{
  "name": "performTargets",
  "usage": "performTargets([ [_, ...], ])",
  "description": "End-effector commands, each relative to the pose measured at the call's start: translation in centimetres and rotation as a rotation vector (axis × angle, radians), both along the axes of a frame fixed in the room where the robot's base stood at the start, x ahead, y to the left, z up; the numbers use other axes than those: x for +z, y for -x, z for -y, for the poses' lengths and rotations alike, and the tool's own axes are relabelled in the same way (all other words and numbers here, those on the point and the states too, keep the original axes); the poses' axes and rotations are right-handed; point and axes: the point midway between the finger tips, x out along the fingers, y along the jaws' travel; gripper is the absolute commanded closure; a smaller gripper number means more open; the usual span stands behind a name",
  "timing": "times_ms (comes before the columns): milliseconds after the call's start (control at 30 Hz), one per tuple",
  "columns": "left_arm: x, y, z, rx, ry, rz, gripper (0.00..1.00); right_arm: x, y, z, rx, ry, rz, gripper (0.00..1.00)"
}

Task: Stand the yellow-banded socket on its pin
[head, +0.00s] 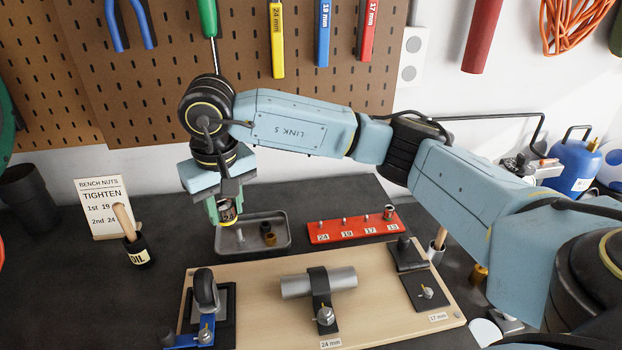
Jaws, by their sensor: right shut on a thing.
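My right gripper (226,205) is shut on a small socket (227,213) and holds it above the left part of the grey tray (285,246). A yellowish edge shows low on the socket; the fingers hide part of it. The red socket rail (330,238) lies right of the tray, with labels 24, 19, 17 and 13. The pin at 24 (320,224), at 19 (345,221) and at 17 (367,217) show bare. A dark socket (389,212) stands at the 13 end. My left gripper is not in view.
Dark and brassy sockets (268,238) lie in the tray. A wooden board (255,305) with a clamped metal tube (318,283) lies in front. My right arm spans over the rail's right side.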

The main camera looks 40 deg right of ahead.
Motion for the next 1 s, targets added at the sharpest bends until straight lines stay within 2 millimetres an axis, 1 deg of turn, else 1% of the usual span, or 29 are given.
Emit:
performTargets([
  [33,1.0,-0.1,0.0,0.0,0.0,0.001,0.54,-0.9,-0.4,3.1,-0.067,0.001,-0.011,0.92],
  [67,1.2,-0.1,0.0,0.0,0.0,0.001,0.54,-1.5,-0.6,4.7,-0.099,0.002,-0.01,0.92],
  [100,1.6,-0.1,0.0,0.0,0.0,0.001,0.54,-2.2,-0.7,6.9,-0.141,0.003,-0.01,0.92],
  [167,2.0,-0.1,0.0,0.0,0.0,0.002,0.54,-3.2,-0.7,10.0,-0.198,0.003,-0.008,0.92],
  [200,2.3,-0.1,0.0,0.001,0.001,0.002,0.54,-3.7,-0.6,12.0,-0.231,0.004,-0.006,0.92],
  [300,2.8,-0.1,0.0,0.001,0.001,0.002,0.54,-4.8,-0.1,16.2,-0.297,0.004,-0.004,0.92],
  [400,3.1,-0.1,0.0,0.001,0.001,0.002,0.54,-5.4,0.5,19.1,-0.341,0.003,-0.002,0.92],
  [500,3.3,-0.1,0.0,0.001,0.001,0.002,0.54,-5.7,0.8,20.8,-0.365,0.001,0.001,0.92],
  [600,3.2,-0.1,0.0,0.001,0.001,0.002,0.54,-6.0,1.0,21.5,-0.373,0.0,0.001,0.92],
  [767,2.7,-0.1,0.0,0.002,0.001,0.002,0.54,-6.7,0.9,21.5,-0.372,-0.001,0.002,0.92],
  [1000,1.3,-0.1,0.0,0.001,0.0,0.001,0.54,-9.0,1.0,21.5,-0.372,-0.001,0.001,0.92],
])
